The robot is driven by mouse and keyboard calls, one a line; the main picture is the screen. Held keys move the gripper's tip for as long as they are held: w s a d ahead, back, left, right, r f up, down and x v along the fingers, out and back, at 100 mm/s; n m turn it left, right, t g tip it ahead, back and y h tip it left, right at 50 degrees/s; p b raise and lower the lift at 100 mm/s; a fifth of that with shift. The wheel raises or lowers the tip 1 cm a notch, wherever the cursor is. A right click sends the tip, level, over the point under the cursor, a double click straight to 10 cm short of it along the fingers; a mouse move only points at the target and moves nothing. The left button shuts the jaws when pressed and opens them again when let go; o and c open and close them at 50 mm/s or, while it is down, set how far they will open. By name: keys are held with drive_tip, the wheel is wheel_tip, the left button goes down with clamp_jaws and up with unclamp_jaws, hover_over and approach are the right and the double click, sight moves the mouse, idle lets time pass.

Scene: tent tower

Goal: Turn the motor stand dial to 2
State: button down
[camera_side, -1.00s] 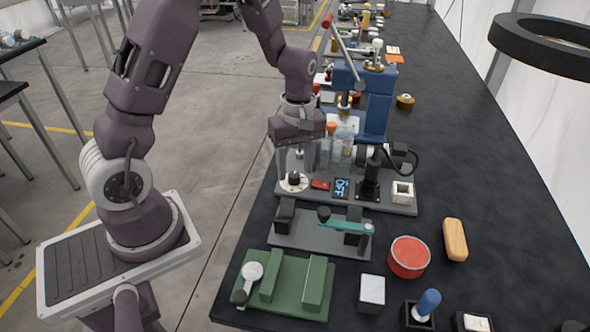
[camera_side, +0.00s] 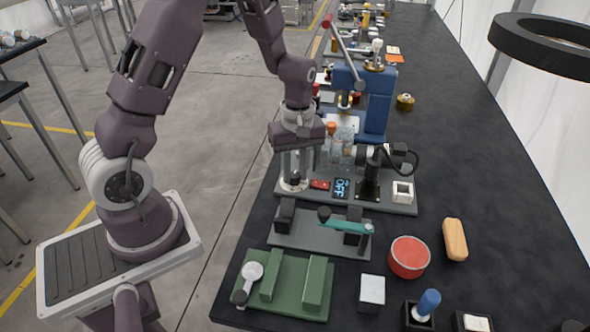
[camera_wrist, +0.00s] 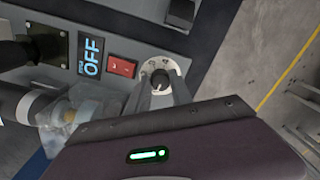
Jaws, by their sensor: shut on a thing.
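The motor stand (camera_side: 385,206) is a grey base plate on the dark bench in the side view. Its dial (camera_wrist: 160,77), a dark knob on a pale round scale, shows in the wrist view; the scale marks are too small to read surely. My gripper (camera_side: 294,177) points down over the dial at the stand's left end. In the wrist view its fingers are on either side of the knob, shut on it. The display (camera_wrist: 90,55) beside it reads OFF, and a red rocker switch (camera_wrist: 121,67) lies between display and dial.
A black bracket with a cable (camera_side: 369,180) and a white square block (camera_side: 403,192) stand on the motor stand. A blue press (camera_side: 376,110) stands behind. A grey fixture with a teal lever (camera_side: 346,227) lies in front.

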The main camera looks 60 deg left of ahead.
drive_tip(key=m, duration=0.3)
drive_tip(key=shift+m, duration=0.4)
drive_tip(key=m, duration=0.4)
drive_tip(key=shift+m, duration=0.3)
drive_tip(key=m, duration=0.4)
drive_tip(key=shift+s+m, duration=0.1)
drive_tip(key=shift+m, duration=0.2)
drive_tip(key=shift+a+m, duration=0.1)
drive_tip(key=shift+m, duration=2)
drive_tip(key=c, duration=1.1)
unclamp_jaws()
drive_tip(key=shift+c, duration=0.2)
drive_tip(key=shift+r, duration=0.1)
